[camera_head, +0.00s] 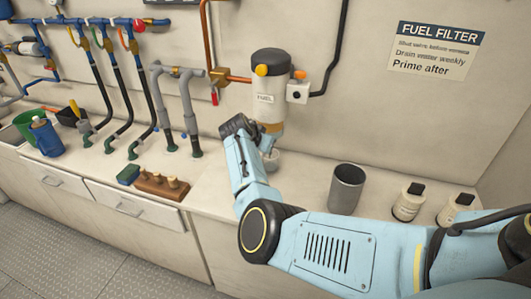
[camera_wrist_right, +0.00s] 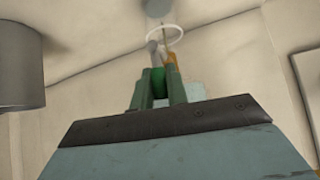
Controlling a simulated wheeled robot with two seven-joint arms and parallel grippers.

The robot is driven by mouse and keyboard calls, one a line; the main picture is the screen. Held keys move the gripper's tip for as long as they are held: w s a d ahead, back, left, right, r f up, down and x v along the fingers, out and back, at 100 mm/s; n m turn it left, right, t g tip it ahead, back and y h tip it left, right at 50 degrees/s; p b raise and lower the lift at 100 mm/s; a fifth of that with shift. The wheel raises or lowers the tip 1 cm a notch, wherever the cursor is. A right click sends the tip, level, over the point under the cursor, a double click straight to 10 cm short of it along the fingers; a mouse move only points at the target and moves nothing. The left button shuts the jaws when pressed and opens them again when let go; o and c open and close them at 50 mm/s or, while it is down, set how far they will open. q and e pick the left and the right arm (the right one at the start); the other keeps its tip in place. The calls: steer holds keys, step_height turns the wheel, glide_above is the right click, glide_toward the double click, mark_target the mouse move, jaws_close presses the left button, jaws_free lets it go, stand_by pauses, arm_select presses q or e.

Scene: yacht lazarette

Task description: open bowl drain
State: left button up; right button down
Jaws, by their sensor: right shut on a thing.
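The fuel filter (camera_head: 270,95) hangs on the back wall, with a black cap, a cream body marked FUEL and an amber bowl (camera_head: 272,127) at its lower end. My right arm crosses in front of it, and the hand hides the bowl's underside. A small orange-brown part and a pale ring (camera_wrist_right: 165,38) show just beyond. A small pale cup (camera_head: 270,160) stands below the bowl, partly hidden by my arm. My left gripper is out of view.
Copper pipe meets the filter.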

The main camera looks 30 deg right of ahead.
stand_by(0.3)
steer(key=c, duration=1.4)
jaws_free()
steer(key=shift+a, duration=0.1)
steer(key=p+v, duration=0.6)
steer(key=v, duration=0.1)
steer(key=shift+a+r, duration=0.15)
steer(key=shift+r, duration=0.05)
